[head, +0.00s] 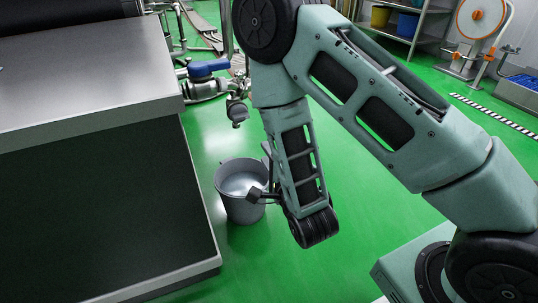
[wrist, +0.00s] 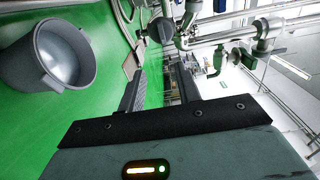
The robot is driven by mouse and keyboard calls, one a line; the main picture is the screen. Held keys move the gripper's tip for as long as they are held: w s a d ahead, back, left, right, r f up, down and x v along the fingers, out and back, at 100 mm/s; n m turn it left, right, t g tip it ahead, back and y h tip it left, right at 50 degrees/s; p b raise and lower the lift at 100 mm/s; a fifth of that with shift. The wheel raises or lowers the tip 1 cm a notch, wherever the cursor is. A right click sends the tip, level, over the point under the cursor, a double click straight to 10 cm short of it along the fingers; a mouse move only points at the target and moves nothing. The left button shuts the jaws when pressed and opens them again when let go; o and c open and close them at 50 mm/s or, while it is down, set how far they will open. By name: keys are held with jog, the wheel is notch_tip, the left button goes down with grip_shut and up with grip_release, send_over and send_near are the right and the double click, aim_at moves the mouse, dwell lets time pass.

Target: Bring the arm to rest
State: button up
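My arm (head: 375,105) reaches up from the lower right of the head view and bends down to its wrist end (head: 312,225) in the middle. The wrist end is above the floor, just right of a grey bucket, and partly hides it. In the wrist view my gripper (wrist: 157,75) shows two dark fingers with a gap between them and nothing held.
The grey bucket (head: 241,205) stands on the green floor; it also shows in the wrist view (wrist: 45,57). A steel-topped counter (head: 85,75) fills the left. A blue-handled valve (head: 205,69) and pipes are behind. Shelves (head: 408,33) stand far back.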

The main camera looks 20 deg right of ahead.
jog(key=shift+s+r, duration=0.1)
jog(key=shift+r, duration=0.05)
dwell(0.5)
jog(key=s+a+r+n+g+y+p, duration=0.2)
jog(key=s+a+n+g, duration=0.1)
jog(key=a+n+g, duration=0.25)
jog(key=s+a+r+n+g+y+p, duration=0.1)
jog(key=s+a+r+n+g+y, duration=0.15)
jog(key=a+n+g, duration=0.35)
jog(key=s+d+r+n+g+h+p, duration=0.1)
jog(key=s+d+r+n+g+h, duration=0.15)
jog(key=s+r+n, duration=0.55)
jog(key=s+d+r+n+g+h+p, duration=0.1)
jog(key=s+d+r+n+g+p, duration=0.2)
jog(key=s+n, duration=0.6)
notch_tip(320, 180, up, 38)
jog(key=s+m+p, duration=0.1)
jog(key=m+p, duration=0.1)
jog(key=p, duration=3.4)
jog(key=shift+s+a+f+m+g, duration=0.2)
jog(key=shift+s+a+m+g, duration=0.15)
jog(key=shift+s+a+g, duration=0.1)
